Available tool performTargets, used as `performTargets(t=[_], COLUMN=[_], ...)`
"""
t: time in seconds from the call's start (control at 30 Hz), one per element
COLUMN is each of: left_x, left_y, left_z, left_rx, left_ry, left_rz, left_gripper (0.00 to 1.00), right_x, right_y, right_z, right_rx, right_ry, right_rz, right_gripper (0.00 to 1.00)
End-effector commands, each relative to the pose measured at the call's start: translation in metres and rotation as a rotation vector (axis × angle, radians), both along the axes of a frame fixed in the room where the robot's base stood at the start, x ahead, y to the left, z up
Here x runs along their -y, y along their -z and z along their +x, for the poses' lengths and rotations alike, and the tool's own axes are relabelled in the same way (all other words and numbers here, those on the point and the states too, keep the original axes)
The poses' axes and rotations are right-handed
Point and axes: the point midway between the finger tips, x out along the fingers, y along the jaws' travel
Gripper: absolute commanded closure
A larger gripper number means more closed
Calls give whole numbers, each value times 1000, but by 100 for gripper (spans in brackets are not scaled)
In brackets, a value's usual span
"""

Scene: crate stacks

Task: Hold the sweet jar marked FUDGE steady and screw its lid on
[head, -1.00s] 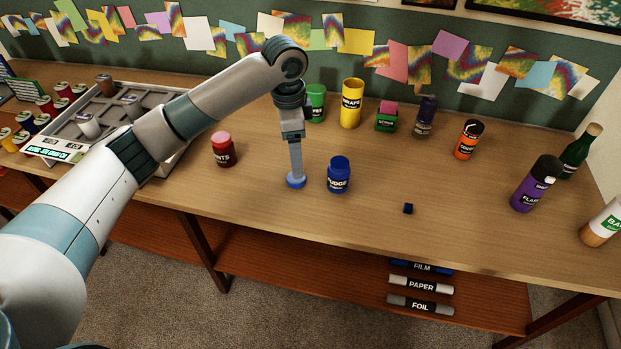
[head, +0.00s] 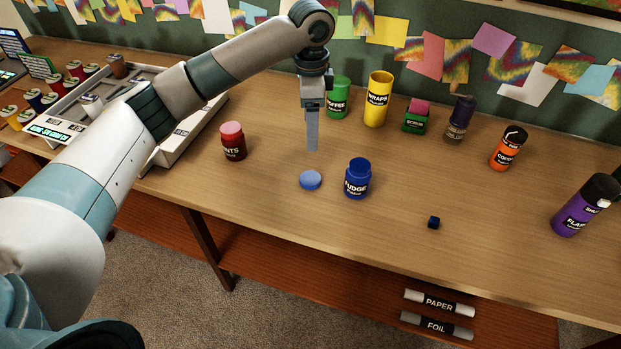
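The blue jar marked FUDGE (head: 356,184) stands upright on the table in the middle of the head view. Its dark blue top shows no light blue lid on it. A light blue round lid (head: 311,181) lies flat on the table just left of the jar, apart from it. My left gripper (head: 312,148) points down above and behind the lid, with its tips clear of it. I see its fingers edge-on, so whether they are open or shut does not show. Nothing shows held in it. My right gripper is out of view.
A red jar (head: 233,146) stands to the left, a green COFFEE jar (head: 339,100) and yellow WRAPS canister (head: 377,102) behind. A small dark cube (head: 433,222) lies right of the jar. A grey tray (head: 190,135) is at left. The table's front edge is clear.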

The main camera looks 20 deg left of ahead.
Motion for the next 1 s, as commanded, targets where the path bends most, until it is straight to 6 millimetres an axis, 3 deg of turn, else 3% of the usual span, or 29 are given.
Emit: performTargets(t=[0.17, 0.4, 0.73, 1.0], left_x=[0, -1, -1, -1], left_y=[15, 54, 108, 121], left_z=[-1, -1, -1, 0], left_rx=[-4, -4, -3, 0], left_ry=[0, -1, -2, 1], left_rz=[0, 0, 0, 0], left_gripper=[31, 31, 31, 31], right_x=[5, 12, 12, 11], right_y=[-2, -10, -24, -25], right_z=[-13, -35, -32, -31], right_rx=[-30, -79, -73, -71], right_ry=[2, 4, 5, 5], right_rz=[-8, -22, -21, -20], right_gripper=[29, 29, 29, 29])
